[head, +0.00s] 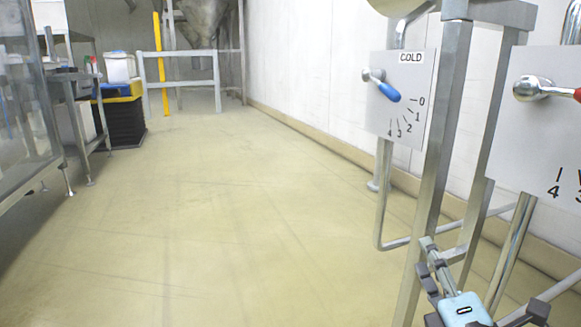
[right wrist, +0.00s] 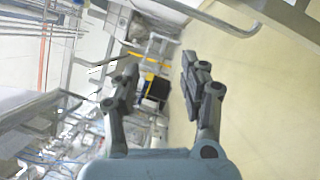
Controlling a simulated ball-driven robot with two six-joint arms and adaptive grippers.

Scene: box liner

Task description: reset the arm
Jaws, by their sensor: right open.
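My right gripper (head: 440,270) is low at the right of the head view, its light blue body below its dark grey fingers. It is near the metal stand's leg; I cannot tell whether they touch. In the right wrist view the two fingers (right wrist: 158,68) stand apart with nothing between them. The gripper is open and empty. My left gripper is in neither view.
A COLD panel (head: 400,95) with a blue-tipped lever (head: 388,91) is on the metal stand (head: 436,150). Another panel (head: 545,130) is at the right edge. Shelving (head: 75,95) and black crates (head: 122,120) stand left. The middle floor (head: 220,210) is clear.

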